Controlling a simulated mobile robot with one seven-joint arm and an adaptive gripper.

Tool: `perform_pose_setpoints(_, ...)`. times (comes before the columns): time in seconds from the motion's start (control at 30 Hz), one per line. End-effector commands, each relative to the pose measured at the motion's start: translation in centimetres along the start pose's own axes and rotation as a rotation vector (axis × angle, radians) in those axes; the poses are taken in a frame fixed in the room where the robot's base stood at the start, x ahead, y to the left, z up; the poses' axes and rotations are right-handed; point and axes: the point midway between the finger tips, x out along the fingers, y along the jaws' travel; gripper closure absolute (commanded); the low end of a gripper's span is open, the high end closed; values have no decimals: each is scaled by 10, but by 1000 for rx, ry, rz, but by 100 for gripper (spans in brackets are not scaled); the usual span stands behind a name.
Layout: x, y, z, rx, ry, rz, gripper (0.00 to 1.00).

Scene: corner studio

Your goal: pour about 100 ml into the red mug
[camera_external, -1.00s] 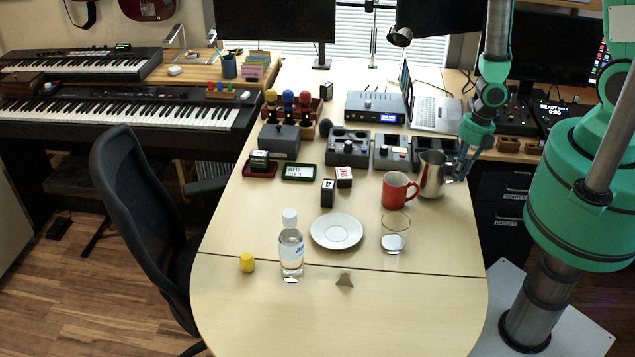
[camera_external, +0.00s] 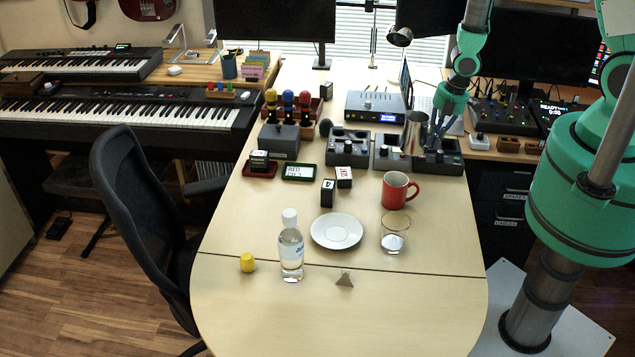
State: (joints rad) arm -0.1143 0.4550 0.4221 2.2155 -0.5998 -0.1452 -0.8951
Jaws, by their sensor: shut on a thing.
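The red mug (camera_external: 394,192) stands upright on the table, right of the middle, its handle to the right. My gripper (camera_external: 432,138) is shut on the metal pitcher (camera_external: 415,134). It holds the pitcher up above and behind the mug, in front of the grey devices. The pitcher looks about upright. What is inside the pitcher and the mug cannot be seen.
A drinking glass (camera_external: 395,235) and a white saucer (camera_external: 336,231) stand in front of the mug. A clear bottle (camera_external: 291,252) with a white cap and a yellow object (camera_external: 247,262) are at the front left. Small black-and-white cubes (camera_external: 328,192) lie left of the mug. The front of the table is mostly clear.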

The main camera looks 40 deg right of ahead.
Motion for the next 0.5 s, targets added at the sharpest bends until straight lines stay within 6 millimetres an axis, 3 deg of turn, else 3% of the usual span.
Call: perform_pose_setpoints(0.5, 20, 60, 31, 543, -87, 57, 100)
